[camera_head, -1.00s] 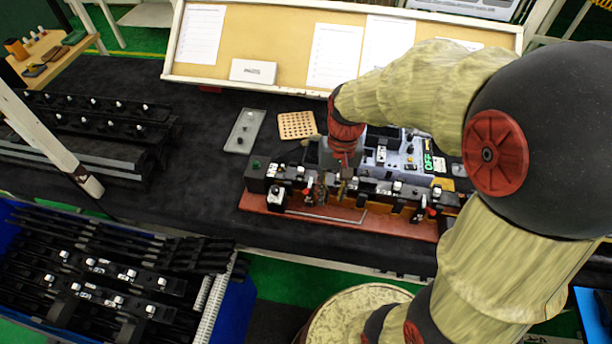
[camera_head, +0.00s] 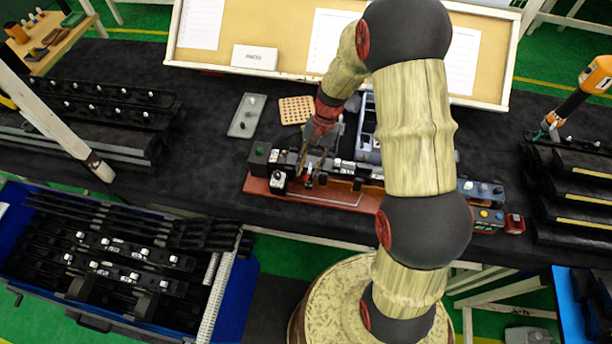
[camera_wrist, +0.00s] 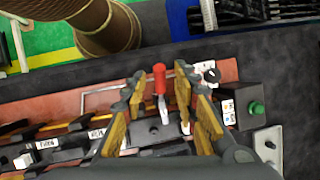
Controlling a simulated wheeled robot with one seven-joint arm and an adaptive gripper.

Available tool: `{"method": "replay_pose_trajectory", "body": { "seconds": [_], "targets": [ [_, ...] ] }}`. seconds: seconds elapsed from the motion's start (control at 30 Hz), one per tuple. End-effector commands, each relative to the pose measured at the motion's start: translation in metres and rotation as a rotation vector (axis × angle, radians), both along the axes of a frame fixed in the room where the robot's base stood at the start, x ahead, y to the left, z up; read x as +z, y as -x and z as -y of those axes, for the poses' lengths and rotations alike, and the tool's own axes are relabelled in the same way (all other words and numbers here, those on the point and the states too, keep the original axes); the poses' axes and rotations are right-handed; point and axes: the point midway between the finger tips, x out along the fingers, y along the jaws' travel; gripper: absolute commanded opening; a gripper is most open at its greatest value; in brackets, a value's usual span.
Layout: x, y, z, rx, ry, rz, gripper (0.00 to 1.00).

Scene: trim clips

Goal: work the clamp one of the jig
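The jig (camera_head: 338,197) is a long red-brown base with black blocks and metal fittings on the dark table. It also shows in the wrist view (camera_wrist: 65,108). A clamp with a red handle (camera_wrist: 160,78) and a pale metal lever stands near the jig's green-button end. My gripper (camera_head: 311,170) is over this end of the jig. In the wrist view my gripper (camera_wrist: 159,88) is open, its yellow-padded fingers on either side of the red handle, with visible gaps. I cannot tell the handle's depth between the fingers. My arm hides part of the jig in the head view.
A grey tray (camera_head: 247,116) and a perforated tan board (camera_head: 297,109) lie behind the jig. Black racks (camera_head: 105,110) stand left, and a blue crate (camera_head: 228,310) of black parts is at front left. An orange-and-black tool (camera_head: 580,92) stands right.

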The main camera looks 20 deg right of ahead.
Motion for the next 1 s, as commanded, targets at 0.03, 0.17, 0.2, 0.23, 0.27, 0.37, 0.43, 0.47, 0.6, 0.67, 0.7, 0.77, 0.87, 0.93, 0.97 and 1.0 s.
{"method": "replay_pose_trajectory", "body": {
  "seconds": [0.03,0.17,0.2,0.23,0.27,0.37,0.43,0.47,0.6,0.67,0.7,0.77,0.87,0.93,0.97,1.0],
  "targets": [
    [-0.007,0.003,-0.003,0.0,-0.001,-0.005,0.3],
    [-0.022,0.006,-0.008,0.001,0.0,-0.002,0.3],
    [-0.025,0.007,-0.009,0.001,0.0,-0.001,0.3],
    [-0.027,0.007,-0.01,0.001,0.0,-0.001,0.3],
    [-0.029,0.008,-0.011,0.002,0.0,-0.001,0.3],
    [-0.032,0.008,-0.012,0.001,0.001,0.0,0.3],
    [-0.032,0.008,-0.012,0.001,0.001,0.0,0.3],
    [-0.032,0.008,-0.012,0.001,0.001,0.001,0.3],
    [-0.032,0.008,-0.012,0.001,0.001,0.001,0.3],
    [-0.032,0.008,-0.012,0.001,0.001,0.0,0.26],
    [-0.032,0.008,-0.012,0.001,0.001,0.0,0.24],
    [-0.032,0.008,-0.012,0.001,0.001,0.0,0.2],
    [-0.032,0.008,-0.012,0.001,0.001,0.0,0.15],
    [-0.032,0.008,-0.012,0.001,0.001,0.001,0.11],
    [-0.032,0.008,-0.012,0.001,0.0,0.001,0.09],
    [-0.032,0.008,-0.012,0.001,0.001,0.001,0.07]
  ]
}}
